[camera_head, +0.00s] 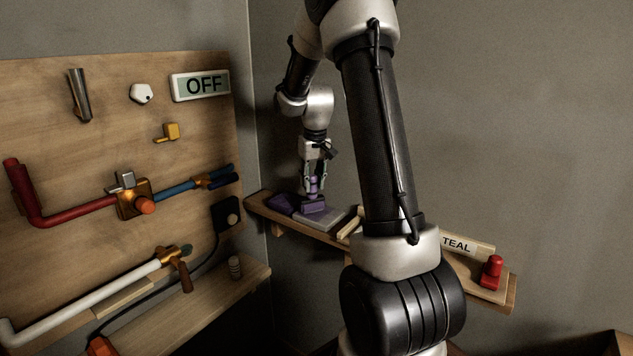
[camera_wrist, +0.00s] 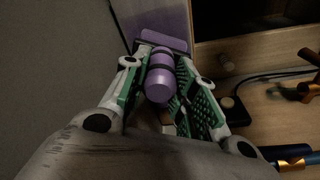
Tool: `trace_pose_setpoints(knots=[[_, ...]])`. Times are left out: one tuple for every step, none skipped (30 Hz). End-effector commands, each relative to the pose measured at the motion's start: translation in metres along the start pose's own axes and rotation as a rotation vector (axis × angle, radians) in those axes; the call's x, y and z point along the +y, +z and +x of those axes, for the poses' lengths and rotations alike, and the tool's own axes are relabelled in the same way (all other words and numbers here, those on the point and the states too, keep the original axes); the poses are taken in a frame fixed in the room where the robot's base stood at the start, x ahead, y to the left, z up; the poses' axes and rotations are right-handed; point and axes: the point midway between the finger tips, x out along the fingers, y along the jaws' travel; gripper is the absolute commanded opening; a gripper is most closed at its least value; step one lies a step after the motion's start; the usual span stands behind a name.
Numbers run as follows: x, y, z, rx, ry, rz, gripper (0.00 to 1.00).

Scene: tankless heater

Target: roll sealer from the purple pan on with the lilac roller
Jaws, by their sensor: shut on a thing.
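My gripper (camera_head: 315,175) is shut on the handle of the lilac roller (camera_head: 314,189), with the roller head pointing down. The wrist view shows the green-padded fingers on both sides of the round lilac handle (camera_wrist: 160,82), and the wide roller head (camera_wrist: 163,40) beyond it. A greyish-purple surface lies behind the head in the wrist view.
The shelf (camera_head: 262,208) runs right, with a light wooden block (camera_head: 350,225), a TEAL sign (camera_head: 458,244) and a red object (camera_head: 491,271). My arm hides its middle. The pipe board (camera_head: 70,150) with an OFF sign (camera_head: 201,86) stands left, above a lower shelf (camera_head: 225,285).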

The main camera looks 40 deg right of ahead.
Motion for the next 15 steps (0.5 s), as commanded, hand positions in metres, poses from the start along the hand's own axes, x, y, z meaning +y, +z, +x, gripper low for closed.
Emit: trace_pose_setpoints(knots=[[-0.002, -0.003, 0.001, 0.000, -0.001, -0.001, 0.00], [-0.003, -0.004, 0.001, 0.000, -0.001, -0.001, 0.00], [-0.005, -0.008, 0.001, 0.001, -0.001, -0.002, 0.00], [-0.007, -0.010, 0.002, 0.001, -0.001, -0.002, 0.00], [-0.008, -0.012, 0.002, 0.001, -0.001, -0.003, 0.00], [-0.010, -0.016, 0.003, 0.000, -0.001, -0.002, 0.00], [-0.012, -0.018, 0.003, 0.000, -0.001, -0.002, 0.00], [-0.013, -0.021, 0.003, 0.000, -0.001, -0.002, 0.00], [-0.015, -0.024, 0.003, 0.001, -0.001, -0.001, 0.00], [-0.016, -0.027, 0.003, 0.001, -0.001, -0.001, 0.00], [-0.018, -0.029, 0.003, 0.002, -0.001, -0.002, 0.00], [-0.019, -0.031, 0.003, 0.003, -0.001, -0.002, 0.00], [-0.020, -0.032, 0.004, 0.003, -0.001, -0.001, 0.00], [-0.020, -0.033, 0.004, 0.003, -0.002, -0.001, 0.00], [-0.019, -0.034, 0.004, 0.003, -0.002, -0.001, 0.00]])
